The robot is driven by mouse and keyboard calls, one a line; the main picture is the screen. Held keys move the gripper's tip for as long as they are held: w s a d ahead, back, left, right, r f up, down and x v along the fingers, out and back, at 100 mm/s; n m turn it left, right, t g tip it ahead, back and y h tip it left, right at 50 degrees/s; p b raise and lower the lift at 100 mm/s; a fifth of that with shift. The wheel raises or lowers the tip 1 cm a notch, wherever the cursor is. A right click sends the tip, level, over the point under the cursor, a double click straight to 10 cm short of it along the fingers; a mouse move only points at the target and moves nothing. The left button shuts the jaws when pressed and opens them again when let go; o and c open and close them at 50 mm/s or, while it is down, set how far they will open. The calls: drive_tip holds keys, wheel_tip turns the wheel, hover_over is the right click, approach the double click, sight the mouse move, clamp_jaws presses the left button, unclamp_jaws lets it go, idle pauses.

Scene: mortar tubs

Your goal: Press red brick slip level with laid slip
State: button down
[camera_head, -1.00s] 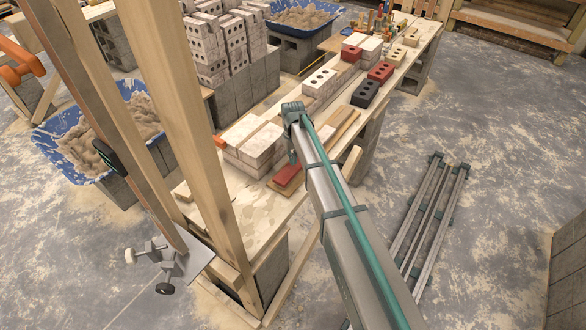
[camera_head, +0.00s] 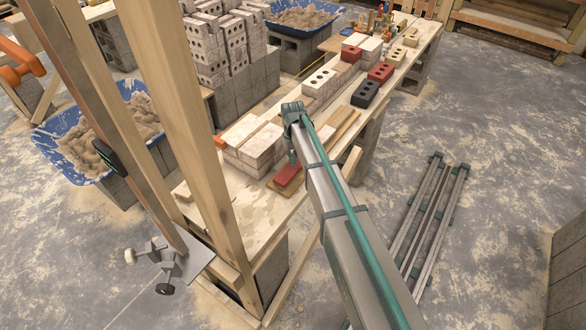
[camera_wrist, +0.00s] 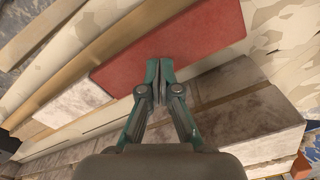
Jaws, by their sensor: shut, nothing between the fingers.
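The red brick slip (camera_head: 288,174) lies on a wooden board at the near part of the bench, beside the stacked pale bricks. In the wrist view the red slip (camera_wrist: 190,48) runs across the top of the picture, its flat face toward the camera. My gripper (camera_head: 293,158) is at the slip in the head view. In the wrist view my gripper (camera_wrist: 159,68) is shut and empty, its fingertips over the slip's edge nearest the pale bricks. Whether the tips touch the slip is hard to tell.
Pale bricks (camera_head: 252,146) are stacked right beside the slip; they also show in the wrist view (camera_wrist: 245,125). A black brick (camera_head: 365,93) and a red brick (camera_head: 381,72) stand farther along the bench. Timber posts (camera_head: 185,120) rise at the left.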

sight(293, 167)
drive_tip(key=shift+f+b, duration=0.45)
drive_tip(key=shift+f, duration=0.65)
drive_tip(key=shift+s+f, duration=0.1)
drive_tip(key=shift+f, duration=0.4)
idle(2.5)
drive_tip(key=shift+r, duration=0.15)
drive_tip(key=shift+r+p, duration=1.25)
drive_tip(key=shift+r, duration=1.2)
drive_tip(key=s+d+f+m, duration=0.3)
drive_tip(key=s+d, duration=0.8)
drive_tip(key=s, duration=0.3)
drive_tip(key=s+d+f+m, duration=0.3)
drive_tip(key=s+d+f, duration=0.1)
drive_tip(key=s+d, duration=0.9)
drive_tip(key=s+f+g, duration=0.2)
drive_tip(key=s+f, duration=0.4)
drive_tip(key=s, duration=0.3)
drive_tip(key=s+a+f+g, duration=0.1)
drive_tip(key=s+f+g, duration=0.1)
drive_tip(key=s+f, duration=0.4)
drive_tip(key=s+f+g, duration=0.2)
drive_tip(key=s+f, duration=0.4)
drive_tip(key=s, duration=0.8)
drive_tip(key=shift+s+a+g, duration=0.2)
drive_tip(key=shift+a+g, duration=0.05)
drive_tip(key=shift+g, duration=0.15)
